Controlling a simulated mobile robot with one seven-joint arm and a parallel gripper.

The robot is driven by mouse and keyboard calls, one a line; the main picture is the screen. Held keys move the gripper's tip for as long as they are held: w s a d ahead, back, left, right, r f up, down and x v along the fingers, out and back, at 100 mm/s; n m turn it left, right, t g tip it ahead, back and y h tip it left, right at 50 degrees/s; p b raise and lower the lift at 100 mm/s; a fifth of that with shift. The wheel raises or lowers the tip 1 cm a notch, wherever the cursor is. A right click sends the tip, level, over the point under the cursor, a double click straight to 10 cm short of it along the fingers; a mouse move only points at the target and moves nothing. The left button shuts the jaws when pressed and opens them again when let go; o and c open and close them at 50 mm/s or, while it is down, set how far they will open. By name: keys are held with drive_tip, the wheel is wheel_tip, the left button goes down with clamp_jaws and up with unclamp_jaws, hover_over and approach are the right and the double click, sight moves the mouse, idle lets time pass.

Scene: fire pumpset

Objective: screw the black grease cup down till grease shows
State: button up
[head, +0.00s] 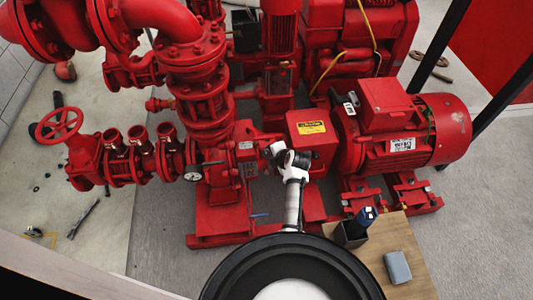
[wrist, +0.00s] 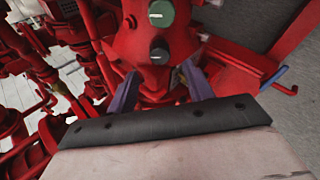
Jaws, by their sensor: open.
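A small round black cap (wrist: 159,52), which looks like the grease cup, sits on the red pump housing (wrist: 135,45) in the wrist view. A pale mark shows on its face. A larger dark green round cap (wrist: 160,13) with a white mark sits above it in the picture. My gripper (wrist: 159,73) is open, with one finger on each side below the black cap, apart from it and empty. I see no grease around the cap. In the head view my wrist (head: 290,160) is over the pump beside the coupling guard (head: 312,140); the cup cannot be made out there.
A red motor (head: 405,135) stands right of the guard. Red pipes and valves fill the left, with a handwheel (head: 59,124) and a gauge (head: 194,173). A wooden table (head: 408,258) holds a black box (head: 350,235) and a grey block (head: 397,267). A blue rod (wrist: 274,76) lies right in the wrist view.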

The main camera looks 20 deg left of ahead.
drive_tip(key=x, duration=0.7)
drive_tip(key=shift+a+f, duration=0.1)
drive_tip(key=shift+a, duration=0.05)
drive_tip(key=shift+c, duration=0.3)
drive_tip(key=c, duration=0.9)
drive_tip(key=shift+f+m+b, duration=0.1)
drive_tip(key=shift+m+b, duration=0.2)
drive_tip(key=shift+b, duration=0.2)
drive_tip(key=shift+f+m+t+b, duration=0.15)
drive_tip(key=shift+m+t+b, duration=0.15)
drive_tip(key=shift+m+b, duration=0.7)
drive_tip(key=m+b, duration=0.3)
drive_tip(key=shift+t+y, duration=0.4)
drive_tip(key=m+t+b, duration=0.1)
drive_tip(key=m, duration=0.3)
drive_tip(key=shift+b, duration=0.4)
drive_tip(key=shift+m+t+b, duration=0.3)
drive_tip(key=shift+m+b, duration=0.05)
drive_tip(key=shift+m, duration=1.25)
